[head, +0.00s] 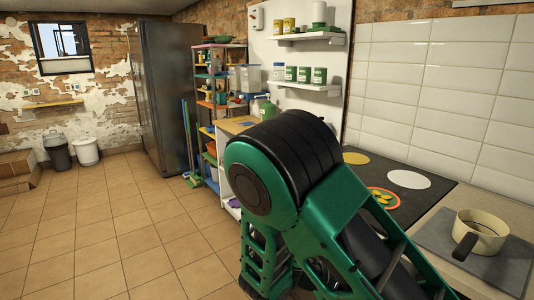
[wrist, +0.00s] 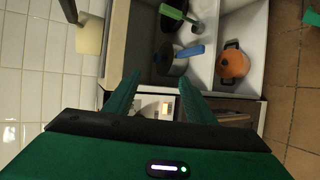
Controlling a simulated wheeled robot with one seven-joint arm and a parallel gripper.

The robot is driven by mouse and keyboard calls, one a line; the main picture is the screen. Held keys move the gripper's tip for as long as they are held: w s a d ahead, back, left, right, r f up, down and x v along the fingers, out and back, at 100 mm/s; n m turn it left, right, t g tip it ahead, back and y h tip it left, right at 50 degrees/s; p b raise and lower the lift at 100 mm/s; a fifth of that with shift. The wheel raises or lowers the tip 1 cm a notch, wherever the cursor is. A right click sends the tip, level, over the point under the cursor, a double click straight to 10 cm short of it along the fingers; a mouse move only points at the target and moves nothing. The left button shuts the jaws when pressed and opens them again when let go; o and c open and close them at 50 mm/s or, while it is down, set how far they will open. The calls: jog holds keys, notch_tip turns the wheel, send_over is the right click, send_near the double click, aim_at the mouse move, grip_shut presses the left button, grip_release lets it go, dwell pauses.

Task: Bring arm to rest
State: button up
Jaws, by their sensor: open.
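My green and black arm (head: 290,175) is folded up in the right half of the head view, in front of the counter. My gripper (wrist: 160,92) shows in the wrist view as two green fingers standing apart. Nothing is between the fingertips, so it is open and empty. I cannot make out the gripper's fingertips in the head view.
A cream saucepan (head: 481,231) stands on a grey slab at right. A dark board (head: 434,190) carries coloured discs. A fridge (head: 161,95) stands behind; the tiled floor (head: 110,225) at left is clear.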

jog(key=s+d+r+m+g+y, duration=0.55)
jog(key=s+d+y, duration=0.25)
jog(key=s+d, duration=0.3)
jog(key=s+d+r+m+t+y, duration=0.2)
jog(key=s+r, duration=0.6)
jog(key=s, duration=0.4)
jog(key=shift+d+m+t+y, duration=0.2)
jog(key=shift+m+t+y, duration=0.55)
jog(key=shift+m+y, duration=0.75)
jog(key=shift+n, duration=0.25)
jog(key=shift+w+f, duration=0.2)
jog(key=shift+w, duration=0.35)
